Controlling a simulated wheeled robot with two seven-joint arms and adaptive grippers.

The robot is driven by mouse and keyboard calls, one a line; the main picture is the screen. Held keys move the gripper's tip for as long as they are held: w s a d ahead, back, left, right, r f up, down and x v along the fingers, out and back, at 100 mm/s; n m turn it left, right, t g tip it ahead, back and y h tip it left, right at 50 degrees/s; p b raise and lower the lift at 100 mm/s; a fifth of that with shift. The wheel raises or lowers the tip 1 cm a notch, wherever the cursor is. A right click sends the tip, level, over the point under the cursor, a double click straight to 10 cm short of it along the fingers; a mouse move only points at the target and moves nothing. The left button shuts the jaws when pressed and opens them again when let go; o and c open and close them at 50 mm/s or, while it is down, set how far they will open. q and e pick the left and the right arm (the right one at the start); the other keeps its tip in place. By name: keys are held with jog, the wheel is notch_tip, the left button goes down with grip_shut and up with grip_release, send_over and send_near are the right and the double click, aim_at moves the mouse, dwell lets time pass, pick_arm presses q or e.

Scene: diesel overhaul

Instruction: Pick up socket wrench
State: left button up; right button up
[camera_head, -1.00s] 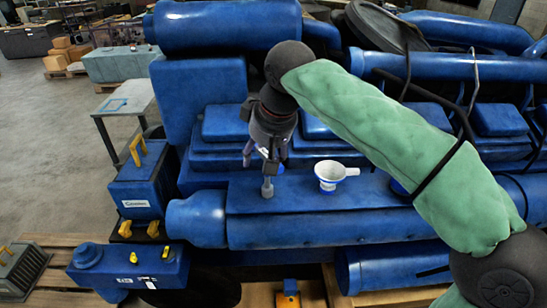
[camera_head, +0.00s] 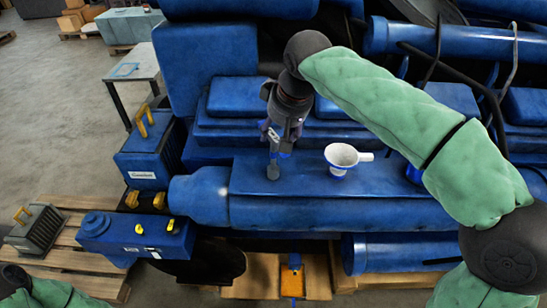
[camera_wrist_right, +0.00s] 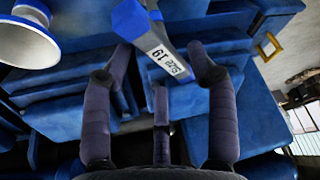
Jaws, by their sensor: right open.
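The socket wrench (camera_head: 273,168) is a grey tool with a blue band, standing roughly upright on the blue engine cover. It also shows in the right wrist view (camera_wrist_right: 167,58), with a "Size 19" label. My right gripper (camera_head: 277,136) is just above it and partly hides its upper part. In the right wrist view my right gripper (camera_wrist_right: 160,75) has its purple fingers spread around the wrench's shaft, with gaps visible on both sides. My left gripper is not in view; only a bit of my left arm shows at the lower left.
A white funnel-like cup (camera_head: 342,157) stands right of the wrench on the engine cover (camera_head: 320,180). A grey table (camera_head: 135,65) is at upper left.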

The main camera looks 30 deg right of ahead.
aim_at(276, 134)
jog(key=x, duration=0.3)
jog(key=shift+w+f, duration=0.25)
jog(key=shift+f, duration=0.05)
jog(key=shift+s, duration=0.1)
jog(key=shift+c, duration=1.1)
grip_shut()
jog(key=shift+r, duration=0.15)
